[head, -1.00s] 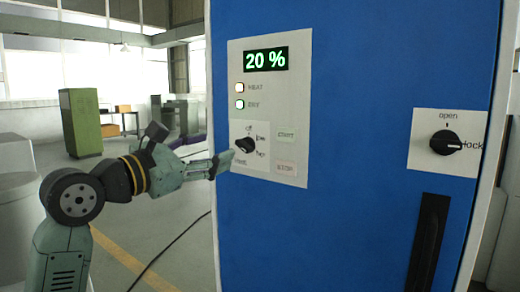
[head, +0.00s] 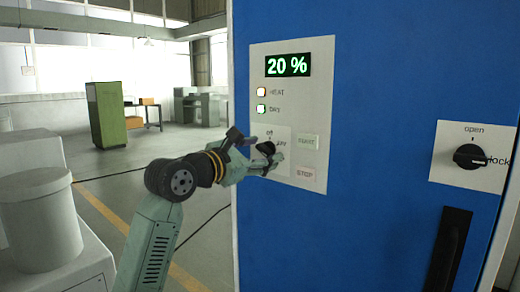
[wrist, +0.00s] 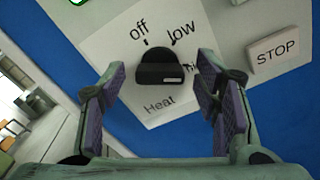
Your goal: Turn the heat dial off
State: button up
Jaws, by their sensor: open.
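The heat dial (wrist: 160,68) is a black knob on a white label with the words off, low, a partly hidden third setting and Heat. In the wrist view it sits between the two fingers of my gripper (wrist: 161,72), which stand apart on either side and do not visibly touch it. I cannot tell clearly which setting the dial points to. In the head view my gripper (head: 270,161) is at the panel, and the dial (head: 266,148) is partly covered by it.
The white control panel (head: 322,110) on the blue cabinet (head: 385,60) shows 20 % above lit HEAT and DRY lamps. START and STOP (wrist: 272,50) buttons are right of the dial. An open/lock knob (head: 470,156) and a black handle (head: 449,250) are further right.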

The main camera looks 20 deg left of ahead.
jog(key=shift+c, duration=0.2)
jog(key=c, duration=1.1)
jog(key=shift+n, duration=0.4)
jog(key=n+b, duration=0.1)
jog(key=n, duration=0.3)
jog(key=n+b, duration=0.1)
jog(key=n, duration=1.1)
jog(key=shift+n, duration=0.3)
jog(key=n, duration=0.6)
jog(key=shift+n, duration=0.4)
